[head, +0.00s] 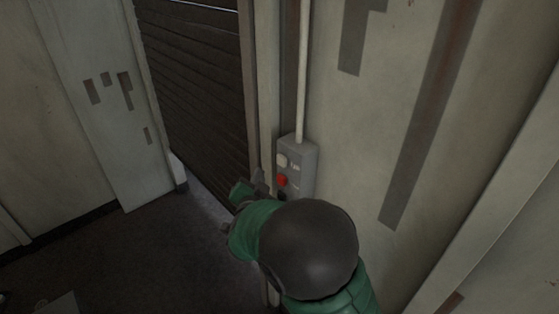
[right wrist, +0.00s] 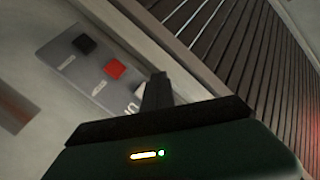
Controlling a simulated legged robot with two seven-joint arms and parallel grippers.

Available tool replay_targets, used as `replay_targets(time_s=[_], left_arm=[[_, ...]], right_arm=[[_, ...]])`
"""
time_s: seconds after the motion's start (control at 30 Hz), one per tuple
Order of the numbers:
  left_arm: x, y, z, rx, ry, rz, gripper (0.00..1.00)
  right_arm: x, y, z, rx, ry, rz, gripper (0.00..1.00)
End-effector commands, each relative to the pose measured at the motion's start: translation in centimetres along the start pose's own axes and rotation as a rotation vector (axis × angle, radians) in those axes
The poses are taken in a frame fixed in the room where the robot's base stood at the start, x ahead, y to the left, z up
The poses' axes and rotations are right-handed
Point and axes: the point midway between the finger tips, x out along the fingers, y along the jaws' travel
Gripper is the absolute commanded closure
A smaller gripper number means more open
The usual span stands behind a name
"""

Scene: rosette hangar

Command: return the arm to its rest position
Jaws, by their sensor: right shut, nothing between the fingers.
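My right arm, green with a dark round joint, reaches in from the bottom in the head view. My right gripper (head: 257,181) is shut and empty, close to the left side of a grey control box (head: 304,158) on the wall. The box carries a white button (head: 282,160), a red button (head: 281,180) and a dark button partly hidden by my arm. In the right wrist view the shut fingers (right wrist: 158,88) overlap the white button's place, beside the red button (right wrist: 115,69) and the black button (right wrist: 84,44). Contact cannot be told. My left gripper is not in view.
A dark slatted shutter (head: 195,85) stands left of the box, with a light gap along its bottom edge. A pale conduit (head: 302,70) runs up from the box. Pale walls flank both sides. Dark floor (head: 140,250) lies open at lower left.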

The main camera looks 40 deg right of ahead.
Motion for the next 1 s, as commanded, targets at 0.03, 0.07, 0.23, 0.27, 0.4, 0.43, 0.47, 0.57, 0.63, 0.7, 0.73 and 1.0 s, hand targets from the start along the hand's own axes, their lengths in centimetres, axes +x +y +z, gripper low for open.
replay_targets(time_s=[0.03, 0.07, 0.23, 0.27, 0.4, 0.43, 0.47, 0.57, 0.63, 0.7, 0.73, 1.0], left_arm=[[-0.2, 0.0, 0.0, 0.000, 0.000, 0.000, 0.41], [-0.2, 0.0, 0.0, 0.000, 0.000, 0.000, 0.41], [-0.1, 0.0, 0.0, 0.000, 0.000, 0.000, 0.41], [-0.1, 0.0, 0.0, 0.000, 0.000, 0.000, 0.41], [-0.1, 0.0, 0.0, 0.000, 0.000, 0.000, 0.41], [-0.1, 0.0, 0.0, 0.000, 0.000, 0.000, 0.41], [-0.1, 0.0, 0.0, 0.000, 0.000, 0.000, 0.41], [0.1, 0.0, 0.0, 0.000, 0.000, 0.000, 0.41], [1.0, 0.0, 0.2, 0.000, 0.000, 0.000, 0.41], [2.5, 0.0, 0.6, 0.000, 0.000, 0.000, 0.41], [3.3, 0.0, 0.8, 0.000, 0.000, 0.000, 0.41], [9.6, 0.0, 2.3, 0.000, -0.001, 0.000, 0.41]], right_arm=[[-0.2, -0.2, 0.1, -0.001, -0.001, 0.000, 1.00], [-0.3, -0.3, 0.2, -0.001, -0.001, 0.000, 1.00], [-0.4, -0.3, 0.3, -0.001, 0.000, 0.001, 1.00], [-0.4, -0.3, 0.3, 0.000, 0.000, 0.001, 1.00], [-0.4, -0.3, 0.3, 0.000, 0.000, 0.001, 1.00], [-0.4, -0.3, 0.3, 0.000, 0.000, 0.001, 1.00], [-0.4, -0.3, 0.3, 0.000, 0.000, 0.001, 1.00], [-0.5, -0.1, 0.7, -0.005, -0.013, -0.001, 1.00], [-0.7, 0.4, 2.7, -0.032, -0.081, -0.009, 1.00], [-1.6, 1.5, 6.5, -0.097, -0.219, -0.028, 1.00], [-2.4, 2.1, 8.6, -0.138, -0.299, -0.040, 1.00], [-16.4, 13.7, 23.0, -0.720, -1.038, -0.163, 1.00]])
